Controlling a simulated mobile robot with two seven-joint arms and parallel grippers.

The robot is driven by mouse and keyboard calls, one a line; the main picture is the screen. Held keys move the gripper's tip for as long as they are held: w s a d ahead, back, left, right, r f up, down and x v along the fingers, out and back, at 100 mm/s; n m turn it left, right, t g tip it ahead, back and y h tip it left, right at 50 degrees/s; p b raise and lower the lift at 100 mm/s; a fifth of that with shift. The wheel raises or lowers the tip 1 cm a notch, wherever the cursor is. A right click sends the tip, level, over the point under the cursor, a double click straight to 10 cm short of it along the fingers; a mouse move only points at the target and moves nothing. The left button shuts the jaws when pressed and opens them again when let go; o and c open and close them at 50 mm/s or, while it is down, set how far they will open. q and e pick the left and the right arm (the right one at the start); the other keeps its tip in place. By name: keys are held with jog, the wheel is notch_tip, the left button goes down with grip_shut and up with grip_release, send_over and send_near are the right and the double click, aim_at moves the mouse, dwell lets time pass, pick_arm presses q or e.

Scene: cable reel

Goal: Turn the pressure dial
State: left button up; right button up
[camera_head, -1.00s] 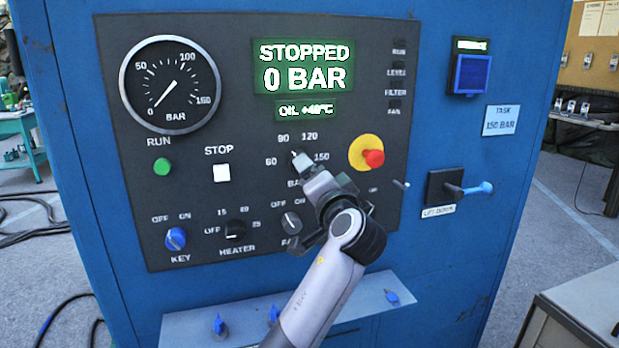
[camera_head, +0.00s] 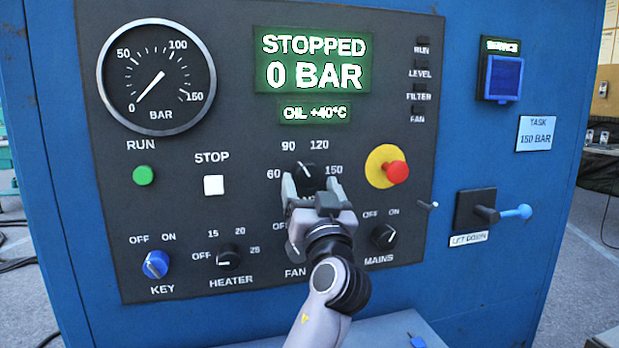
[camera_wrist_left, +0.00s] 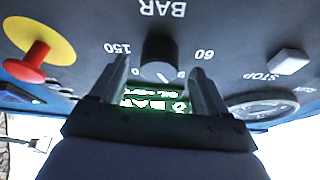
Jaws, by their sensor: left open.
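The pressure dial (camera_head: 306,171) is a black knob with marks 60, 90, 120 and 150 around it, on the dark panel. In the left wrist view the dial (camera_wrist_left: 159,52) appears upside down, between and beyond the fingertips. My left gripper (camera_head: 312,186) is open and just in front of the dial, with one finger on each side; whether they touch it I cannot tell. The fingers also show in the left wrist view (camera_wrist_left: 160,78). The display (camera_head: 314,62) reads STOPPED, 0 BAR. The gauge (camera_head: 157,78) needle points at 0. A card (camera_head: 536,133) reads TASK 150 BAR.
The red stop button (camera_head: 396,172) on its yellow ring sticks out right of the dial. The white STOP button (camera_head: 213,185) and green RUN button (camera_head: 143,175) are to the left. The heater (camera_head: 228,257), mains (camera_head: 384,237) and blue key (camera_head: 156,264) knobs sit lower.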

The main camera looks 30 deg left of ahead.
pick_arm(q)
jog(key=shift+x, duration=1)
jog(key=c, duration=1)
jog(key=shift+c, duration=0.2)
